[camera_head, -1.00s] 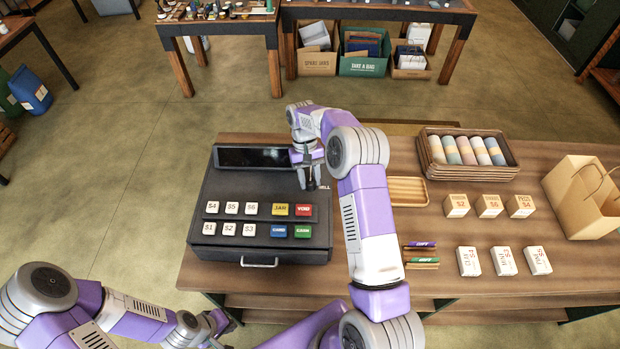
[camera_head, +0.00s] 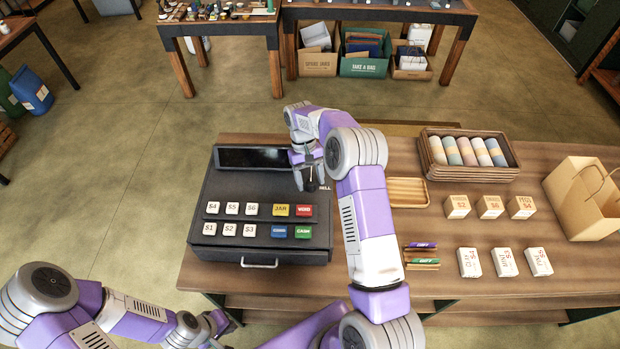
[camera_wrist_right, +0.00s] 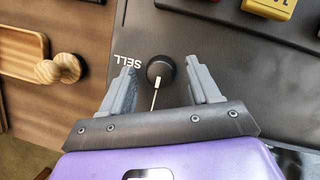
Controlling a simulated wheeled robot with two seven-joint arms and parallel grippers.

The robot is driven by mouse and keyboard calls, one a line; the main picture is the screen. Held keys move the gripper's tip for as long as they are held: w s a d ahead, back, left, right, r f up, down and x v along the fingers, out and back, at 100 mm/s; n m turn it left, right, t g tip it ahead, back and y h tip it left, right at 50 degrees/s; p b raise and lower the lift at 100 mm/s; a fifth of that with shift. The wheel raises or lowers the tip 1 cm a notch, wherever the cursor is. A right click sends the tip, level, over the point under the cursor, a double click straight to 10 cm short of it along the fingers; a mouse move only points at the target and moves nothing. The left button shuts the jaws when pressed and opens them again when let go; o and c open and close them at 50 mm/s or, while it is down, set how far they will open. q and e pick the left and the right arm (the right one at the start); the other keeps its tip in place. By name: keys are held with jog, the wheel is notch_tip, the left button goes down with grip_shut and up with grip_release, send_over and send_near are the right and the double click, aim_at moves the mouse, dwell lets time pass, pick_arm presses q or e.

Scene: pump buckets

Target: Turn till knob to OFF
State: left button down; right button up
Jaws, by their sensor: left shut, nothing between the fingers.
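The till (camera_head: 200,258) stands on the left part of the wooden counter. Its round black knob (camera_wrist_right: 158,66) shows in the right wrist view, with a white pointer line running down toward my gripper. White letters "SELL" (camera_wrist_right: 128,61) are printed to the left of the knob; no OFF mark is visible. My right gripper (camera_head: 309,188) is over the till's right side. In the right wrist view, its open fingers (camera_wrist_right: 163,82) stand on both sides of the knob with gaps visible. My left gripper (camera_head: 226,324) is shut and empty at lower left, apart from the till.
Number keys and coloured keys (camera_head: 292,220) lie in front of the knob. A wooden tray (camera_head: 407,191) is close on the right. Small boxes (camera_head: 490,206), a basket of rolls (camera_head: 440,178) and a paper bag (camera_head: 580,200) stand further right.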

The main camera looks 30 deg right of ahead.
jog(key=v, duration=0.7)
jog(key=shift+r, duration=0.25)
jog(key=shift+f, duration=0.1)
dwell(0.4)
